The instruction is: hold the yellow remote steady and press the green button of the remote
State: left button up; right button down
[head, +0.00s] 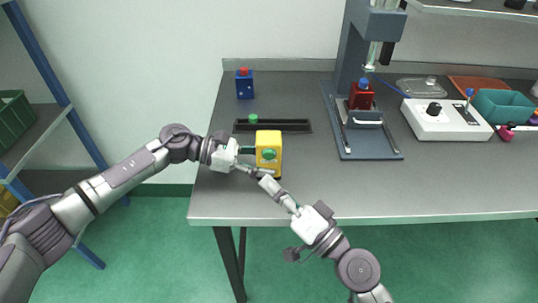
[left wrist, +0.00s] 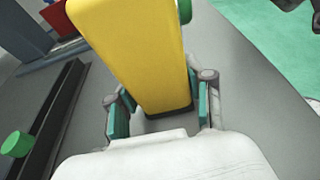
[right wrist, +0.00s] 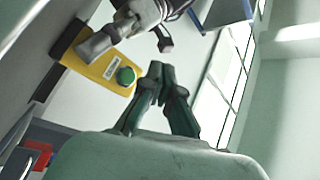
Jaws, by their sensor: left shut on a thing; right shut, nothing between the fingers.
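The yellow remote (head: 268,138) stands near the front left of the grey table, its green button (head: 269,154) on the side toward the front. My left gripper (head: 245,158) is shut on the remote from the left; the left wrist view shows the remote (left wrist: 140,55) between the teal finger pads. My right gripper (head: 266,181) is shut and empty, just below and in front of the remote. In the right wrist view its closed fingertips (right wrist: 160,72) are to the right of the green button (right wrist: 126,76), with a visible gap in that picture.
A black tray (head: 290,126) with a green knob (head: 253,118) lies behind the remote. A blue box with a red top (head: 244,85) stands farther back. A press fixture (head: 362,120) and a white control box (head: 440,120) are to the right. The table's front middle is clear.

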jog(key=shift+w, duration=2)
jog(key=shift+w, duration=0.1)
jog(key=shift+w, duration=0.35)
jog(key=shift+w, duration=0.5)
dwell(0.4)
dwell(0.3)
jog(key=shift+s, duration=0.95)
jog(key=shift+s, duration=2.55)
